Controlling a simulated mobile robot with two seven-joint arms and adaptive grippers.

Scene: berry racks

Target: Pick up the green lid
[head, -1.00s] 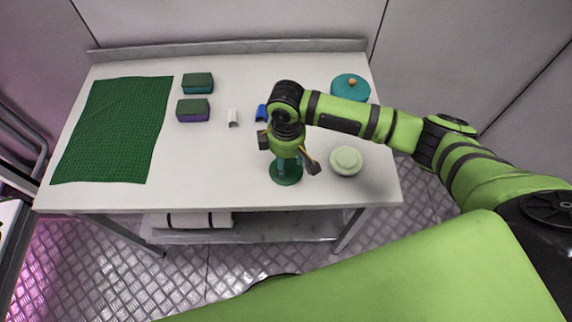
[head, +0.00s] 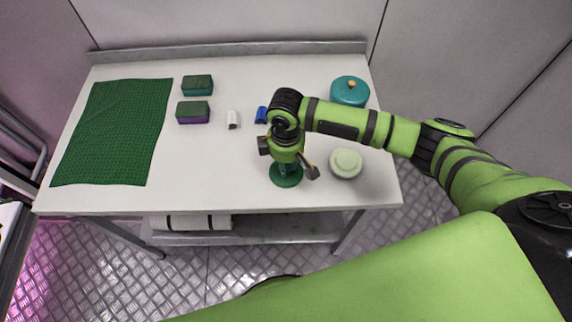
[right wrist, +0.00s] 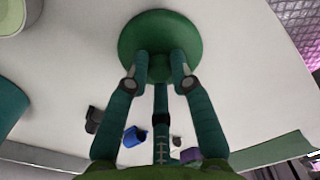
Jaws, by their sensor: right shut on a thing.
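The green lid (head: 286,180) is a dark green disc with a small knob on top, near the front edge of the white table. It fills the top middle of the right wrist view (right wrist: 135,38). My right gripper (head: 286,164) is above it, pointing down. My left gripper is not in view.
A pale green round container (head: 346,163) stands close to the right of the lid. A teal pot (head: 350,93) stands at the back right. A blue item (head: 261,115), a white item (head: 233,120) and two sponges (head: 194,112) lie farther left. A green mat (head: 112,130) covers the left side.

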